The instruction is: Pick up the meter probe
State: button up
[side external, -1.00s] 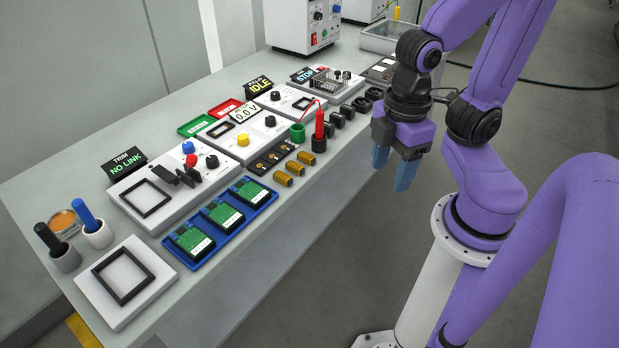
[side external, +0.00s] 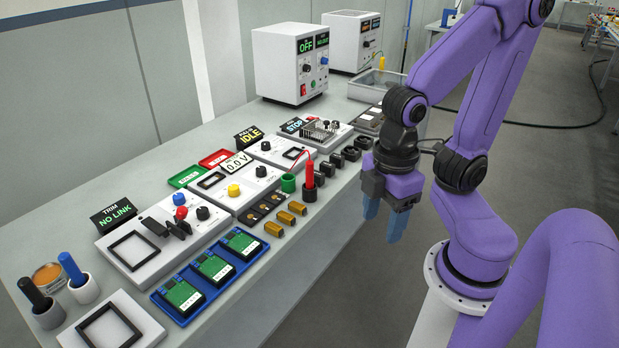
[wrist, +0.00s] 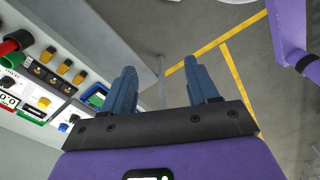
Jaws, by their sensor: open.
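The meter probe, a red stick with a thin red lead (side external: 310,174), stands upright in a black round holder (side external: 309,193) near the bench's front edge. In the wrist view a red end at the left edge (wrist: 13,43) appears to be the probe, partly cut off. My gripper (side external: 384,218) has blue fingers pointing down and hangs off the bench's front edge, to the right of the probe and apart from it. In the wrist view the gripper (wrist: 160,68) is open with nothing between its fingers, only floor beyond.
A green cup (side external: 288,183) stands just left of the probe, and black blocks (side external: 351,153) stand to its right. Brass parts (side external: 285,217) and a blue tray of green boards (side external: 166,293) lie along the front. The meter reads 0.0 V (side external: 236,164). Space around my gripper is clear.

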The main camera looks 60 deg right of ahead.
dwell(0.4)
jog(key=shift+c, duration=0.6)
